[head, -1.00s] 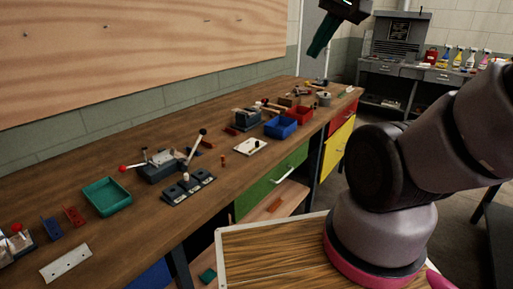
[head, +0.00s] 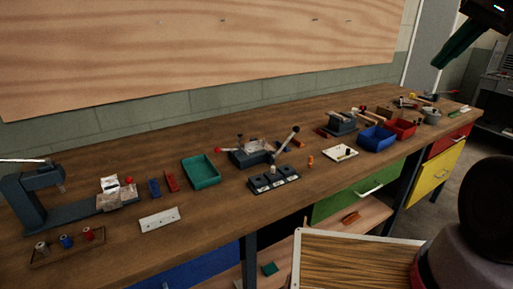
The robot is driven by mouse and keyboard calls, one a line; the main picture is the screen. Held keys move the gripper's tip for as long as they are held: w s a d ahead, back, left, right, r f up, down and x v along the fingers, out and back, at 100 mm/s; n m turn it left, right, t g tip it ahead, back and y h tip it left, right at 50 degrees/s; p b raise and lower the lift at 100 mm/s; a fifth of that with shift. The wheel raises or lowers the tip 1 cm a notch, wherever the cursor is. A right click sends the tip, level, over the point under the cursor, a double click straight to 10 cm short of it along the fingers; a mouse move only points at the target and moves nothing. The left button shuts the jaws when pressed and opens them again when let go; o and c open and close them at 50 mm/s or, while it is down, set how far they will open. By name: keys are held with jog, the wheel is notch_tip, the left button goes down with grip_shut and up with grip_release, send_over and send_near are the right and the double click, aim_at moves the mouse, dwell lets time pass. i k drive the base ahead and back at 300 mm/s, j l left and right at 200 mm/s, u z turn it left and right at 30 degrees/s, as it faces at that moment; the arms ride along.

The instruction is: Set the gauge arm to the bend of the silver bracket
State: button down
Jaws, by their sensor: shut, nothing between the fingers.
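A dark gauge-like block (head: 273,181) with pale marks lies near the bench's front edge, mid-bench. A dark arm with a rounded end (head: 288,141) slants up to the right just behind it; I cannot tell whether this is the gauge arm or which piece it joins. A dark fixture (head: 250,158) with a red-knobbed handle stands behind, holding silvery metal that may be the silver bracket; its bend is too small to read. My gripper (head: 447,58), with dark green fingers, is shut and empty at the upper right, high above the bench and well away from these things.
A teal tray (head: 201,171) and a white drilled plate (head: 159,219) lie to the left, with a dark press (head: 30,200) at the far left. Blue (head: 377,139) and red (head: 403,129) bins stand to the right. Bare wood shows along the back.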

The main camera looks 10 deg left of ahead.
aim_at(348, 151)
jog(key=i+l+u, duration=0.2)
jog(key=u, duration=0.15)
jog(key=i+l+u, duration=0.35)
